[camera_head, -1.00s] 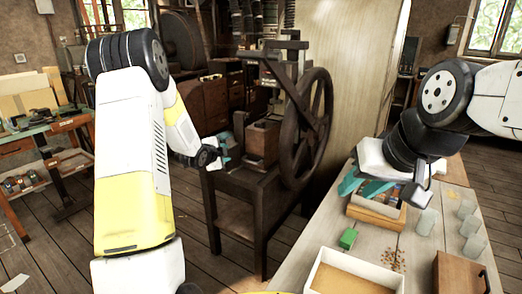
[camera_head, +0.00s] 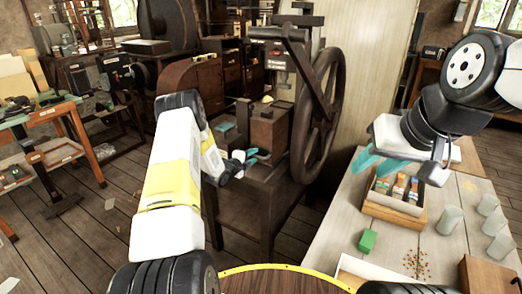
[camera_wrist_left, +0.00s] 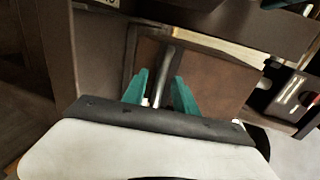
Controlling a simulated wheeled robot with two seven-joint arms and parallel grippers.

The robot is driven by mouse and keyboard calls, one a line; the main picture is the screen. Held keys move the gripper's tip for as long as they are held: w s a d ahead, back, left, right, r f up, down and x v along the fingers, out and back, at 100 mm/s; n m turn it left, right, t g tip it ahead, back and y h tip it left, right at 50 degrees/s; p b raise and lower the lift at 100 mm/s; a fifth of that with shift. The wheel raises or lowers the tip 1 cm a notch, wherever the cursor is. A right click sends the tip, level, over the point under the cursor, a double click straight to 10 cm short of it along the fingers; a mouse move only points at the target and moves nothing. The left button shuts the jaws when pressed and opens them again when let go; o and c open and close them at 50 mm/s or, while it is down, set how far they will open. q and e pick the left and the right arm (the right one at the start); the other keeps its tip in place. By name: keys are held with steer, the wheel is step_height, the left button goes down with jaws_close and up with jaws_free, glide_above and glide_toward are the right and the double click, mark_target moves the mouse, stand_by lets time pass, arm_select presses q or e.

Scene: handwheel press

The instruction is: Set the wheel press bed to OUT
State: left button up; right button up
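The dark handwheel press stands in the middle of the head view, with its large spoked wheel (camera_head: 322,115) on the right side. A brown wooden box-like block (camera_head: 268,128) sits on the press stand, left of the wheel. My left gripper (camera_head: 255,158) is in front of the press, just below that block. In the left wrist view its teal fingers (camera_wrist_left: 160,92) are apart, with a grey metal bar (camera_wrist_left: 166,62) between them and gaps on both sides. The bed's position markings are not readable. My right gripper (camera_head: 378,163) hovers over the table at right, its teal fingers apart.
The table (camera_head: 345,215) at right holds a wooden tray (camera_head: 393,212) with small boxes, a green block (camera_head: 367,241), several grey cups and loose brown bits. A workbench (camera_head: 45,118) stands at far left. Floor is open left of the press.

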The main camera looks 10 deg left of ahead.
arm_select(q)
steer(key=shift+x, duration=0.8)
jaws_close()
stand_by(0.9)
